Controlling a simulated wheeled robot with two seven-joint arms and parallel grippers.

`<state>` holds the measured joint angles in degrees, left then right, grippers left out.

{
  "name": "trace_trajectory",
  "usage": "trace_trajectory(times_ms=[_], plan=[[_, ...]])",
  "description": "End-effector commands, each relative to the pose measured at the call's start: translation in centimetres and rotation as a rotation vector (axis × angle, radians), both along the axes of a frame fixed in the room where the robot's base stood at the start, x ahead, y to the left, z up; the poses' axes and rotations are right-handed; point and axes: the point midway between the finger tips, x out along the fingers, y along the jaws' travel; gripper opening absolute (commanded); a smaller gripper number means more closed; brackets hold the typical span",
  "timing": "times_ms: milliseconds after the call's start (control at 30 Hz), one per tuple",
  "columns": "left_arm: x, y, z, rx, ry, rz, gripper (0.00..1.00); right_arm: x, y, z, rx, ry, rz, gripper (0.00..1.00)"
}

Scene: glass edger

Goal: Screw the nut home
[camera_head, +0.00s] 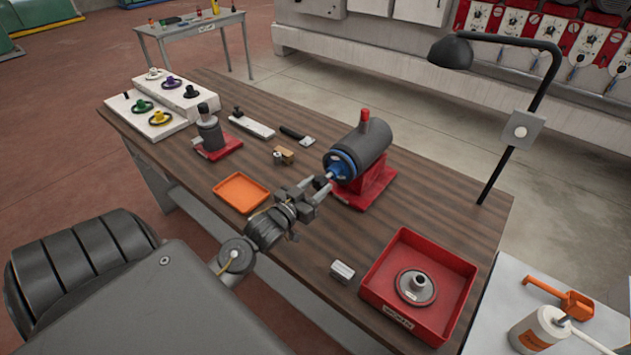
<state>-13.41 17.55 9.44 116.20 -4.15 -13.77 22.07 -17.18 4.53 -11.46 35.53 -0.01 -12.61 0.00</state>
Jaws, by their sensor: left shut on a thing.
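The grey edger motor (366,146) with a red knob on top stands on a red base (372,190) in the middle of the wooden bench. A blue flange or wheel (341,165) sits on its left end, with a short spindle (330,176) pointing toward my gripper. My left gripper (321,186) is at the spindle's tip, shut on a small dark piece (320,182) that appears to be the nut. The fingers hide most of it, so its seating on the thread cannot be told. My right gripper is not in view.
An orange tray (241,192) lies left of my gripper. A red bin (447,270) holding a grey wheel (416,286) stands at the bench's right end, near a small metal block (343,271). A black lamp (452,54) rises behind.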

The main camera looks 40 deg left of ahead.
Motion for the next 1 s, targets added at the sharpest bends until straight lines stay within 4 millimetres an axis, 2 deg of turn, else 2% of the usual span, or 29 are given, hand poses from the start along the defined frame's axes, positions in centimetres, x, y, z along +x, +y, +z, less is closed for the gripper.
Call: trace_trajectory(times_ms=[1000], plan=[[2.2,0.0,0.0,0.001,-0.001,0.000,0.12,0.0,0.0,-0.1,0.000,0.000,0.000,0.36]])
